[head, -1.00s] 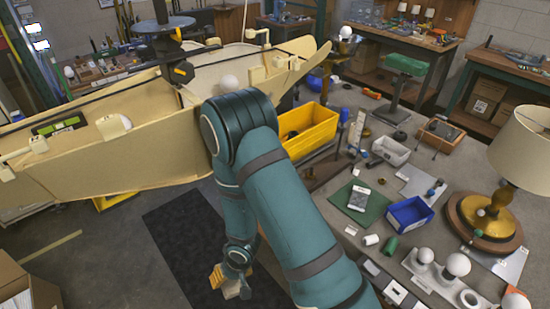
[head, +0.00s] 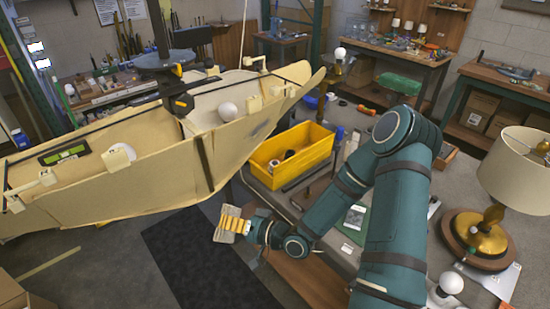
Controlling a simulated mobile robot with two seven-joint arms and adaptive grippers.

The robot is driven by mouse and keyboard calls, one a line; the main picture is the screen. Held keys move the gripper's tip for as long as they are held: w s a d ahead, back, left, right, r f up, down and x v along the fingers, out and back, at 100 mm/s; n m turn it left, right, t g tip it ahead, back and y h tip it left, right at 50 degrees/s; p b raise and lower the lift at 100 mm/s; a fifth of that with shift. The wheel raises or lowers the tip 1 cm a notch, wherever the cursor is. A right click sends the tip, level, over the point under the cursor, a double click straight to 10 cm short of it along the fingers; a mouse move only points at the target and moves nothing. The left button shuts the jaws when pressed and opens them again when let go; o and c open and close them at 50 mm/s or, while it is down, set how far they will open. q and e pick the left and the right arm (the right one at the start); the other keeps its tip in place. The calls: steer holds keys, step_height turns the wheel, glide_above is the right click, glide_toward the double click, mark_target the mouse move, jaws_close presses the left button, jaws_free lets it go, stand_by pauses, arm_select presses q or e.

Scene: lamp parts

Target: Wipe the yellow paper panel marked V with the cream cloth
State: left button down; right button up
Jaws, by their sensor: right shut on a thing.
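A long pale-yellow paper-panelled body (head: 130,185) hangs across the left and middle of the head view. I cannot make out a V on any of its panels. A faint grey smudge (head: 262,127) shows on its right-hand side panel. My right gripper (head: 233,223), with yellow fingers, is below and in front of this body, apart from it. It is shut on a flat cream-grey piece, seemingly the cream cloth (head: 222,231), partly hidden by the fingers. My left gripper is not in view.
A yellow bin (head: 290,172) stands on the workbench, right of the hanging body and behind my right forearm. A lamp with a cream shade (head: 518,165) stands at the right. A dark mat (head: 195,260) lies on the open floor below the gripper.

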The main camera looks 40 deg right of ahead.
steer(key=d+r+m+t+p, duration=0.1)
steer(key=d+r+t, duration=0.2)
steer(key=d+r, duration=0.3)
steer(key=m+t+h+p, duration=0.1)
steer(key=m+t+h, duration=0.1)
steer(key=t+h, duration=0.15)
glide_toward(246, 138)
steer(key=shift+t, duration=0.35)
steer(key=shift+f+x, duration=0.2)
steer(key=shift+x, duration=2.85)
steer(key=shift+x, duration=0.9)
